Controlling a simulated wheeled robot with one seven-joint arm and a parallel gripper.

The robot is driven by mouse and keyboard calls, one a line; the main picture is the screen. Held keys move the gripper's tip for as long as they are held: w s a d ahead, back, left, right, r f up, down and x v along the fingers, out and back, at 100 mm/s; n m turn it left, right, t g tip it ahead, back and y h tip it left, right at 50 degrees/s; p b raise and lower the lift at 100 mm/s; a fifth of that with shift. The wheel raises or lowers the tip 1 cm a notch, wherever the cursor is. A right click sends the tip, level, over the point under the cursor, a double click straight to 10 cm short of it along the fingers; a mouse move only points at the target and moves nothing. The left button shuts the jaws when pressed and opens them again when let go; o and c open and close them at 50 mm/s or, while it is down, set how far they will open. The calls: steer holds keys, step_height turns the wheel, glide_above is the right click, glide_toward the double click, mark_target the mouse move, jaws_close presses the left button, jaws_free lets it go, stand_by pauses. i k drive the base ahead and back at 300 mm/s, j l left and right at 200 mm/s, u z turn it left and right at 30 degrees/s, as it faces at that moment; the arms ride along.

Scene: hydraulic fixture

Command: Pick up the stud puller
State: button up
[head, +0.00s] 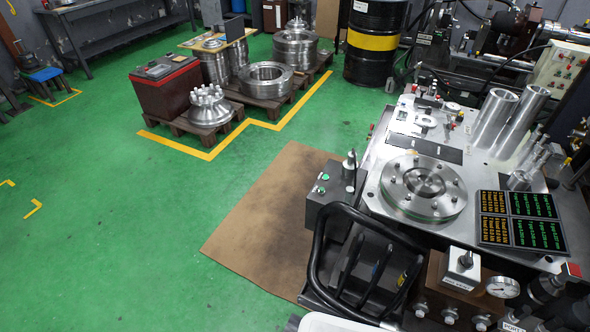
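I cannot tell for sure which item is the stud puller. Small metal tools, among them a light flat piece (425,121), lie on the back left of the steel fixture table (376,167). Two large shiny cylinders (494,117) stand at its back right, with smaller metal parts (519,180) beside them. A round flange with several studs (423,187) sits at the middle of the table. My gripper is not in view.
A black tubular guard (318,250) and a control box (333,190) stand at the table's left. A display panel (521,219) and a gauge (502,287) are at the right front. Pallets (205,130) and a black drum (375,45) stand behind.

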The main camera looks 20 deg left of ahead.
mark_target(348, 168)
steer(key=u, duration=0.5)
steer(key=j+z, duration=0.1)
steer(key=j, duration=0.55)
steer(key=i+j+z, duration=0.15)
steer(key=j+z, duration=0.2)
steer(key=j, duration=0.85)
steer(key=j+z, duration=0.35)
steer(key=j, duration=0.8)
steer(key=i+j+z, duration=0.15)
steer(key=i+j, duration=0.15)
steer(key=i+j+z, duration=0.2)
steer(key=j, duration=0.2)
steer(key=i+j+z, duration=0.15)
steer(key=i+j, duration=0.15)
steer(key=i+j+z, duration=0.15)
steer(key=j, duration=0.35)
steer(key=i+j, duration=0.25)
steer(key=i+z, duration=0.05)
steer(key=i, duration=0.05)
